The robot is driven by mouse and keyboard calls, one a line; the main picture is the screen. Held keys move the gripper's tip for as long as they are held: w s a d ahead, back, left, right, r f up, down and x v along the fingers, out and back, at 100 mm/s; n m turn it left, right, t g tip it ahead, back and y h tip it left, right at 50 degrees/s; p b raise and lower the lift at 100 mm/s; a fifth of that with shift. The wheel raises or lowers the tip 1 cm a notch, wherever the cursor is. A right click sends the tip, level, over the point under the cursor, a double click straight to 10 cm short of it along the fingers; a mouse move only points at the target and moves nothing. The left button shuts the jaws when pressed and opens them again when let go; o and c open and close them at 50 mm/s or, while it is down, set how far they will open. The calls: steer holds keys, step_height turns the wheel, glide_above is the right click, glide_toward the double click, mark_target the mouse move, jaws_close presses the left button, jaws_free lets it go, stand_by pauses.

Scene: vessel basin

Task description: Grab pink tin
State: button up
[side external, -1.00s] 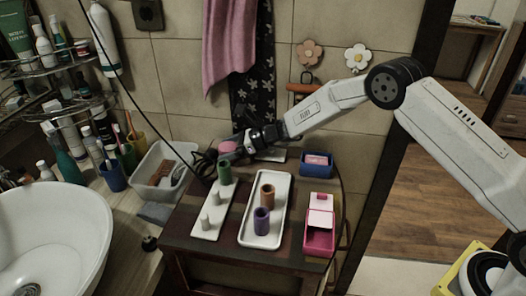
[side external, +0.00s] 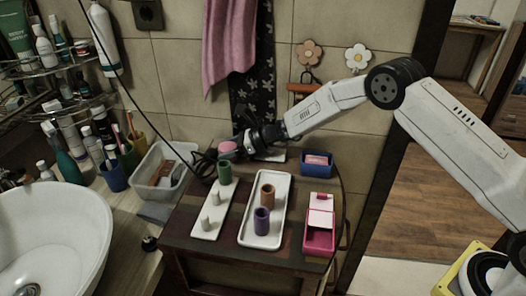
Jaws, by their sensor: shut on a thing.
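The pink tin (side external: 227,147) is a small round pink thing at the back left of the small dark table. My gripper (side external: 231,145) reaches in from the right and is shut on the pink tin. Its dark fingers are small and partly hide the tin. I cannot tell how far the tin is above the surface below it.
A white peg board (side external: 205,228) holds a green cup (side external: 225,173) and bare pegs. A white tray (side external: 275,228) holds a brown cup (side external: 267,194) and a purple cup (side external: 262,220). A pink box (side external: 319,241) and blue box (side external: 317,170) stand right. A sink (side external: 60,235) lies left.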

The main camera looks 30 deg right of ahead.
mark_target(227, 146)
steer(key=shift+r, duration=0.2)
steer(key=shift+r, duration=0.5)
step_height(227, 146, up, 2)
steer(key=shift+r, duration=0.1)
steer(key=s+d+r, duration=0.3)
steer(key=s+r, duration=0.6)
steer(key=s, duration=0.4)
steer(key=shift+s+r, duration=0.25)
steer(key=shift+s, duration=0.1)
steer(key=shift+s, duration=0.15)
